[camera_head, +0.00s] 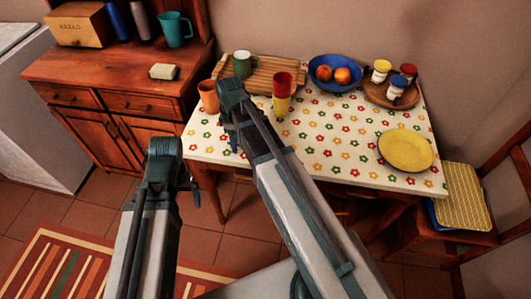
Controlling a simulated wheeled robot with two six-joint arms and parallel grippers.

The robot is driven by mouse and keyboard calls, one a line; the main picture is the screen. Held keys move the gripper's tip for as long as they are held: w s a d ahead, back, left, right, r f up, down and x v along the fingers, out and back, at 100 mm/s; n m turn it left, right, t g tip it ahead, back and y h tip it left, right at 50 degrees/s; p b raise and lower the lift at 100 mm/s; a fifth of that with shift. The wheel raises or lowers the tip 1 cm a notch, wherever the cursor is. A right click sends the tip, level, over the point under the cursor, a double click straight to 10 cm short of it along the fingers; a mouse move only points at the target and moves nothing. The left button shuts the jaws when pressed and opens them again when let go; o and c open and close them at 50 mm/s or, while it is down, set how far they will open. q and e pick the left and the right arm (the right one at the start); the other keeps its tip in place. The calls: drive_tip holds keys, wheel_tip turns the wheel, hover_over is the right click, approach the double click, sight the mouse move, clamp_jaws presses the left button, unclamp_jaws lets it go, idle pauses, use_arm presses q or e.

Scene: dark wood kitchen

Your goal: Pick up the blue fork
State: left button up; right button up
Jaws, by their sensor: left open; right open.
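I cannot make out a blue fork anywhere in this view. The table (333,160) has a white cloth with a flower print. My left gripper (194,188) is open, in front of the table's left side and over the floor; its arm hides much of it. My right gripper (233,140) is open, over the table's left part, near the orange cup; it is also partly hidden by its arm. I see nothing held in either one. My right arm hides part of the tablecloth.
The table bears an orange cup (208,96), a wooden rack (262,72) with a green mug (242,64), stacked red and yellow cups (282,85), a blue bowl (323,83) of oranges, a brown tray (376,96) with jars and a yellow plate (405,150). A chair (470,235) stands right.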

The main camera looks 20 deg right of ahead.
drive_tip(key=shift+c, duration=0.3)
clamp_jaws()
use_arm(q)
drive_tip(key=shift+r, duration=0.1)
use_arm(e)
drive_tip(key=shift+r, duration=0.1)
